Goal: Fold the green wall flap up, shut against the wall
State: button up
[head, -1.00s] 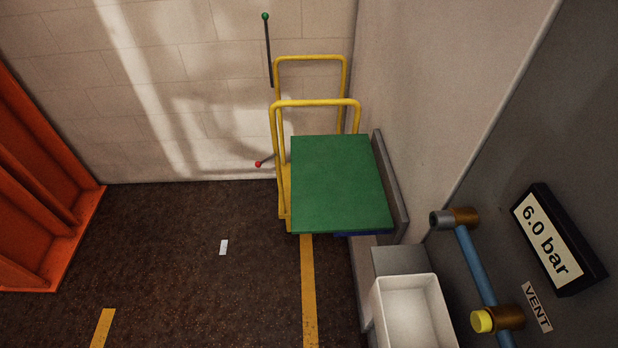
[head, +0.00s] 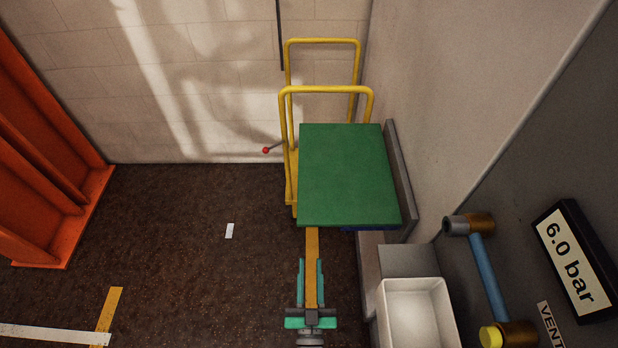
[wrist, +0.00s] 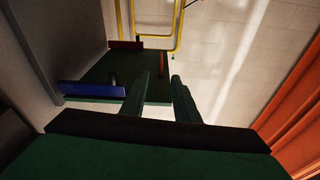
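The green wall flap (head: 349,174) sticks out level from the right-hand wall in the head view, folded down. In the wrist view its dark underside (wrist: 112,72) shows, with a blue part (wrist: 92,90) and a red part (wrist: 125,45) on it. My gripper (head: 310,262) is on the near side of the flap, apart from it, pointing toward its near edge. The two fingers (wrist: 160,82) are apart with nothing between them. The flap's hinge is not clearly seen.
Yellow rails (head: 327,90) stand behind the flap. A white bin (head: 417,313) and a blue hose (head: 487,265) with brass fittings are at the right. A red-tipped lever (head: 266,150) is by the back wall. The floor (head: 190,230) at left is open, with an orange structure (head: 50,170) beyond.

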aim_at(308, 178)
jog(key=w+r, duration=0.2)
jog(key=w, duration=0.6)
jog(key=w+r+m+t+h, duration=0.1)
jog(key=w+r, duration=0.1)
jog(key=w, duration=0.7)
jog(key=w+r+m+t+h, duration=0.1)
jog(key=w+r, duration=0.1)
jog(key=w, duration=0.7)
jog(key=shift+w+a+r, duration=0.1)
jog(key=shift+a+r, duration=0.1)
jog(key=shift+r, duration=0.2)
grip_shut()
